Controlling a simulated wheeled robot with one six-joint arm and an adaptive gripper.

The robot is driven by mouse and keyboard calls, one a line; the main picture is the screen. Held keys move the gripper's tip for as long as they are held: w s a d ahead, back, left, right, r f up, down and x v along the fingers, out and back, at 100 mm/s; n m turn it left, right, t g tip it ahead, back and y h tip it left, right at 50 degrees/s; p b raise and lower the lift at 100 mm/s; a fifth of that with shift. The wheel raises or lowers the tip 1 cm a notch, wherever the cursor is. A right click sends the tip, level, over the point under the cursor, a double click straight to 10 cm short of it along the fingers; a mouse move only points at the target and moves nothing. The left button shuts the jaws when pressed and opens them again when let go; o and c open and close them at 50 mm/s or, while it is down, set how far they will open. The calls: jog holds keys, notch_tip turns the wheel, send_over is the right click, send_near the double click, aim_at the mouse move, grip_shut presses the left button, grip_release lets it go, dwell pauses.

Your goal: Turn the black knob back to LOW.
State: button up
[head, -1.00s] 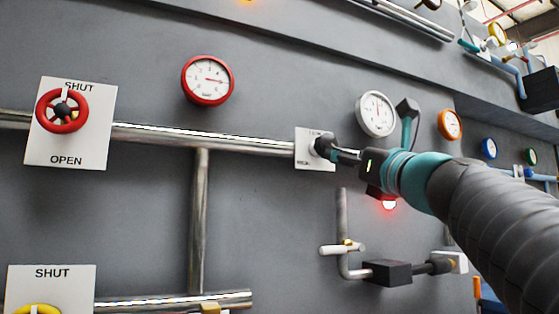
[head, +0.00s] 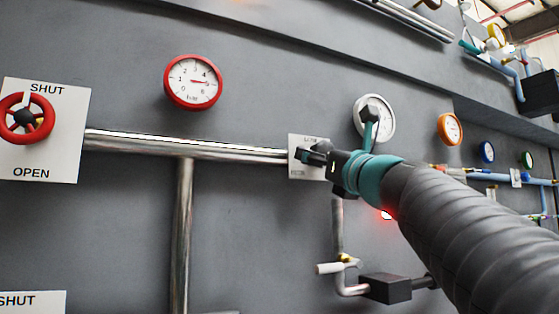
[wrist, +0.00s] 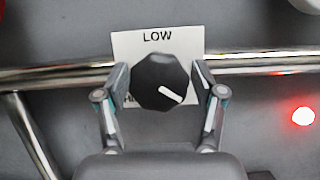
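The black knob (wrist: 160,84) sits on a white plate (wrist: 124,46) with LOW printed above it. Lettering below the knob is mostly hidden. The knob's white pointer line aims to the lower right, away from LOW. In the wrist view my gripper (wrist: 160,78) has one finger on each side of the knob, with a narrow gap at each side; it looks open. In the head view my gripper (head: 313,155) is at the same plate (head: 296,170), and its fingers mostly hide the knob.
A steel pipe (head: 230,151) runs behind the plate. A white gauge (head: 385,118) is just above my wrist. A red lamp (wrist: 303,116) glows at right. A white-handled valve (head: 335,267) is below. A red handwheel (head: 13,137) and a red gauge (head: 193,82) are to the left.

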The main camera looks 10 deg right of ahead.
jog(key=c, duration=0.8)
jog(key=shift+c, duration=0.2)
